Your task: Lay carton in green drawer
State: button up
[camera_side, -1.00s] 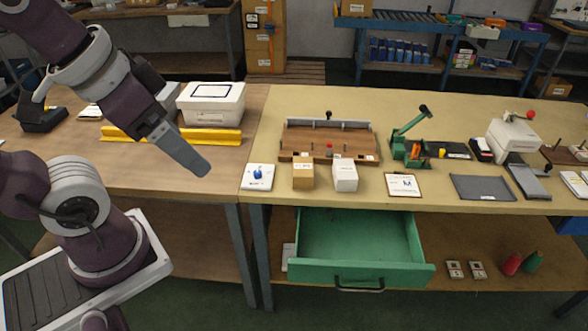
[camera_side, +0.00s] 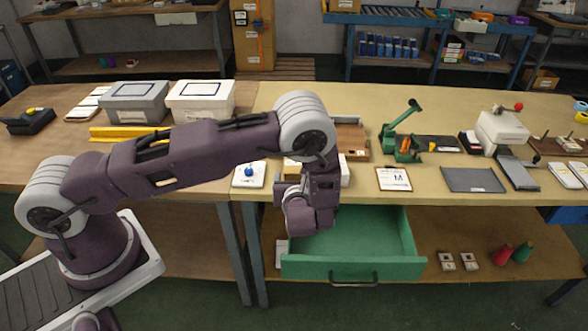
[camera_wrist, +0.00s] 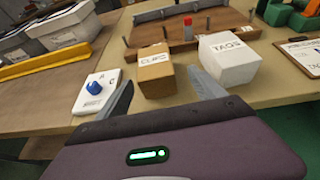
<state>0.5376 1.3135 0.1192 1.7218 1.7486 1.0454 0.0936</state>
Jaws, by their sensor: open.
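In the wrist view a brown carton labelled "CLIPS" (camera_wrist: 155,72) stands on the bench, with a white carton labelled "TAGS" (camera_wrist: 228,59) to its right. My gripper (camera_wrist: 160,78) is open and empty, its two fingers spread toward the brown carton. In the side view my arm partly hides the brown carton (camera_side: 291,169) and the white carton (camera_side: 345,171), and my fingertips are hidden. The green drawer (camera_side: 352,270) is pulled out below the bench edge; the visible part of its inside is empty.
A white block with a blue knob (camera_wrist: 95,90) stands left of the brown carton. A wooden fixture (camera_wrist: 195,38) with pegs is behind both cartons. A clipboard (camera_side: 394,179) lies to the right. A yellow rail (camera_side: 130,134) and lidded bins (camera_side: 200,98) are on the left bench.

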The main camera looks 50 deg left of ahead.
aim_at(294, 167)
jog(key=x, duration=0.6)
jog(key=shift+a+r, duration=0.1)
jog(key=shift+a, duration=0.3)
grip_shut()
notch_tip(294, 167, up, 9)
jog(key=s+d+r+m+t+h, duration=0.2)
jog(key=s+r, duration=0.3)
jog(key=r, duration=0.4)
jog(key=s+d+r+m+t+h, duration=0.1)
jog(key=s+d+r+m+h, duration=0.3)
jog(key=r, duration=0.5)
jog(key=shift+s+d+r+t, duration=0.2)
jog(key=shift+s+d+t, duration=0.2)
jog(key=shift+d, duration=0.3)
jog(key=shift+w, duration=0.1)
